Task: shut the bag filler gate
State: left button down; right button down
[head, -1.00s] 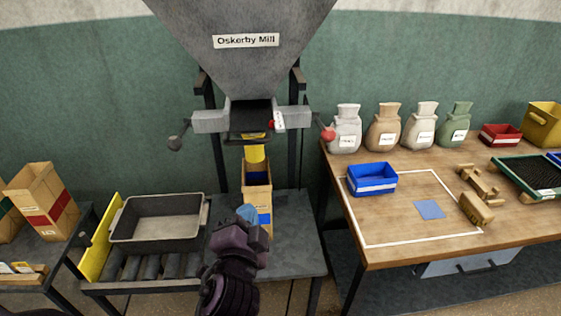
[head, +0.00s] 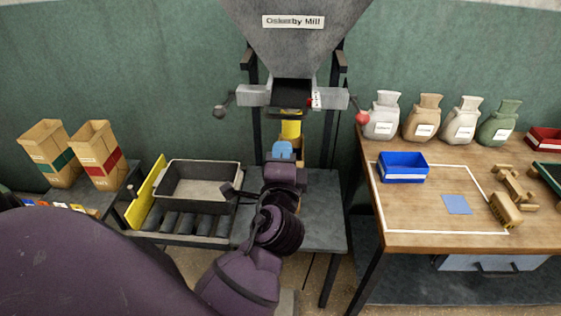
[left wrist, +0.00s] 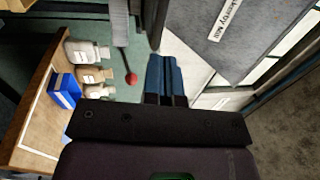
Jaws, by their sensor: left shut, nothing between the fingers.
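The bag filler is the grey mill hopper (head: 300,45) with a grey gate housing (head: 255,95) under it. A dark-knobbed lever (head: 220,111) sticks out on its left and a red-knobbed lever (head: 361,118) on its right. The yellow spout (head: 291,130) hangs below. The red knob also shows in the left wrist view (left wrist: 131,79). My left gripper (head: 283,150), with blue fingertips, is shut and empty. It is just below the spout in the picture, apart from both knobs, and hides most of the paper bag (head: 299,150). My right gripper is out of view.
A grey tub (head: 197,182) sits on rollers at left, beside a yellow plate (head: 147,192). Paper bags (head: 95,155) stand further left. The wooden table (head: 420,240) at right holds several sacks (head: 422,117) and a blue bin (head: 403,167).

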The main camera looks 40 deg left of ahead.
aim_at(286, 115)
pick_arm(q)
jog(key=p+x, duration=0.1)
jog(key=x, duration=0.4)
jog(key=shift+w+a+r, duration=0.15)
jog(key=shift+w+r, duration=0.05)
jog(key=shift+w+a, duration=0.35)
jog(key=shift+w, duration=0.25)
jog(key=shift+w+a, duration=0.15)
jog(key=shift+w, duration=0.05)
jog(key=x, duration=0.3)
jog(key=shift+w+a+f+p, duration=0.15)
jog(key=shift+w+f+p, duration=0.05)
jog(key=shift+w+p, duration=0.15)
jog(key=shift+w+a, duration=0.2)
jog(key=shift+w, duration=0.1)
jog(key=shift+s+r, duration=0.1)
jog(key=shift+r, duration=0.15)
